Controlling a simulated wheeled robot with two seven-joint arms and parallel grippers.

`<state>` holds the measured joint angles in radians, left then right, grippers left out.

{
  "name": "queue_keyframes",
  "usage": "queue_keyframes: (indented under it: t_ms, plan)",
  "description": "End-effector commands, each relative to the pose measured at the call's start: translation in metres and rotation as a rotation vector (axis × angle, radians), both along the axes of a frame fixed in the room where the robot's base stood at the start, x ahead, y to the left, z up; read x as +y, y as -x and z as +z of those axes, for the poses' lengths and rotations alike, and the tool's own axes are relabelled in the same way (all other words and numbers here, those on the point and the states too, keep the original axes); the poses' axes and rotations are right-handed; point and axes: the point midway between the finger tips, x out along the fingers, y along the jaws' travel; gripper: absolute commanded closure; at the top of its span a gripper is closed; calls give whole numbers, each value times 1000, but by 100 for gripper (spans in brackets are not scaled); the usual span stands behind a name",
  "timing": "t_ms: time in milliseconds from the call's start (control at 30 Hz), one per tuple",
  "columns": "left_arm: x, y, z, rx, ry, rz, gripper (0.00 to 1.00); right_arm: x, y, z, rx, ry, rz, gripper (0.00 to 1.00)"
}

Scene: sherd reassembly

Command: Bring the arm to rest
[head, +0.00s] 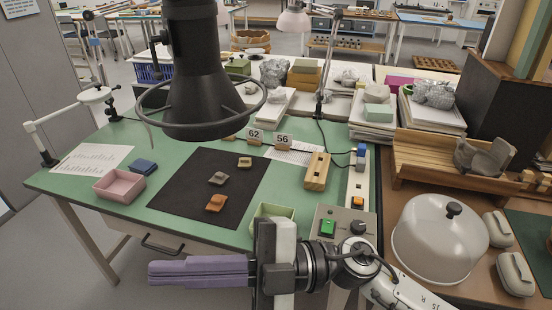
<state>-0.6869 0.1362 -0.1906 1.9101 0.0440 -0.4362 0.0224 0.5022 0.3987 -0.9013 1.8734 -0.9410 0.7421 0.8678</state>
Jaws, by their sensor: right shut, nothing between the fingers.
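My right arm (345,268) comes in from the lower right. Its gripper (155,273), with purple fingers, points left across the front edge of the green table (110,178). The fingers lie together, shut and empty, in front of the dark mat (185,199). Three small sherds lie on the mat: an orange-brown one (215,203) nearest, a grey-brown one (218,178) in the middle and a tan one (244,162) at the back. The gripper appears clear of all of them. My left gripper is not in view.
A black hood (200,95) with a ring hangs over the table. A pink tray (119,187) stands left of the mat. A pale green box (272,211) and a control box (342,226) are close behind my right gripper. A domed cover (430,245) stands at right.

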Motion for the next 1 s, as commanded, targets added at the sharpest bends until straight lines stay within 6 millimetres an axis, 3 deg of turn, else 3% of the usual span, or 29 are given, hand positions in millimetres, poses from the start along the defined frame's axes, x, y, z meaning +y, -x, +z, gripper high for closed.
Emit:
queue_keyframes:
  t_ms: [67,167,267,300,400,567,700,833,1000]
  plan:
    - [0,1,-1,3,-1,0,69,-11,-32,7,147,-143,-175,100]
    - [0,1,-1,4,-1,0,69,-42,-80,-8,331,-259,-427,100]
    - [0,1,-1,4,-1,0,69,-86,-120,-54,529,-301,-691,100]
    - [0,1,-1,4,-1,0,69,-104,-129,-77,604,-299,-785,100]
    - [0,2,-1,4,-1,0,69,-146,-137,-141,777,-257,-991,100]
    - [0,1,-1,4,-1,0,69,-206,-110,-245,1036,-126,-1249,100]
    - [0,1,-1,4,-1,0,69,-248,-58,-323,1241,22,-1405,100]
    - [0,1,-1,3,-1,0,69,-272,-8,-371,1384,146,-1487,100]
    - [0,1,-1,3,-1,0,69,-287,30,-398,1482,234,-1529,100]
